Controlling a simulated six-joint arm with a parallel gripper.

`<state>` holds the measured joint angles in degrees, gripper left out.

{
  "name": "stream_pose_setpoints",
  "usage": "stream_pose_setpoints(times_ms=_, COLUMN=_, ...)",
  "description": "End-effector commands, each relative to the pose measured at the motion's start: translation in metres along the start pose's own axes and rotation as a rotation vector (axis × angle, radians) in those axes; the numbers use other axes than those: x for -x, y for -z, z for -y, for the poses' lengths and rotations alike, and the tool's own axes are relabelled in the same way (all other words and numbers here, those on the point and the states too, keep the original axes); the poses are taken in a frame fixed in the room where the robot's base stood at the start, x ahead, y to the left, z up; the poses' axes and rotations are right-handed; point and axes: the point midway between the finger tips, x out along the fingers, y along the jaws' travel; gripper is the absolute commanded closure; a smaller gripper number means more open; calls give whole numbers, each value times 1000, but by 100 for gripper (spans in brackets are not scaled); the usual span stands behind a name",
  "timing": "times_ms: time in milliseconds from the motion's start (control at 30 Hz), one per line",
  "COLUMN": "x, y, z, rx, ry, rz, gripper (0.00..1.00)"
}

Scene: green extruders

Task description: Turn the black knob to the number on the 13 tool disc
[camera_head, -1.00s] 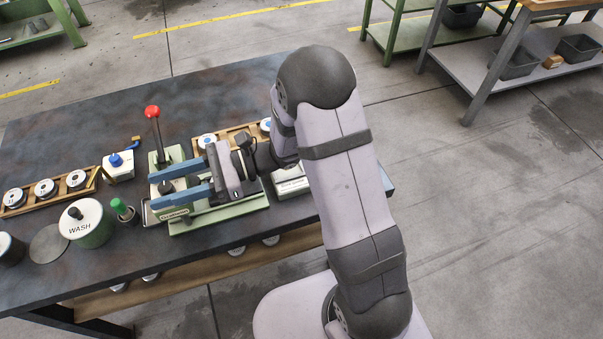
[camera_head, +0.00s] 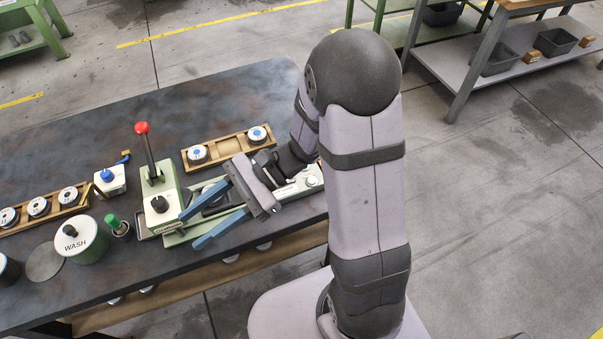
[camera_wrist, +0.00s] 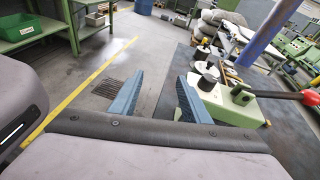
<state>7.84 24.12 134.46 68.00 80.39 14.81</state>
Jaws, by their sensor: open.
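The black knob (camera_head: 158,204) stands on the front of a pale green machine that has a red-tipped lever (camera_head: 142,128). My gripper (camera_head: 192,230) is open, with its two blue fingers apart, to the right of the knob and clear of it. Round tool discs lie in a left wooden rack (camera_head: 38,207) and a back rack holding two, one (camera_head: 197,153) and another (camera_head: 257,134). I cannot make out a 13 on any disc.
Left of the machine stand a WASH jar (camera_head: 82,240), a green-topped holder (camera_head: 117,224) and a white block with a blue knob (camera_head: 108,178). The back left of the dark table (camera_head: 90,135) is bare. The front edge lies close to my fingers.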

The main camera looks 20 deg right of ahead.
Motion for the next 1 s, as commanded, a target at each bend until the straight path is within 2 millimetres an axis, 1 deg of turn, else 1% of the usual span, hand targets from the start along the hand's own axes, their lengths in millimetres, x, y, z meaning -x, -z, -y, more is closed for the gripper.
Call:
stream_pose_setpoints(times_ms=33, x=3, y=-8, z=-8, rx=30, ry=-34, rz=-36, gripper=57)
stream_pose_setpoints(times_ms=267, x=18, y=-9, z=-46, rx=181, ry=-198, rz=-213, gripper=57)
stream_pose_setpoints(times_ms=400, x=35, y=-8, z=-65, rx=285, ry=-299, rz=-323, gripper=57)
stream_pose_setpoints(times_ms=500, x=49, y=-6, z=-76, rx=363, ry=-370, rz=-402, gripper=57)
stream_pose_setpoints(times_ms=633, x=70, y=-6, z=-86, rx=468, ry=-460, rz=-500, gripper=57)
stream_pose_setpoints(times_ms=767, x=92, y=-5, z=-91, rx=574, ry=-545, rz=-593, gripper=57)
stream_pose_setpoints(times_ms=1000, x=135, y=-9, z=-90, rx=766, ry=-690, rz=-750, gripper=57)
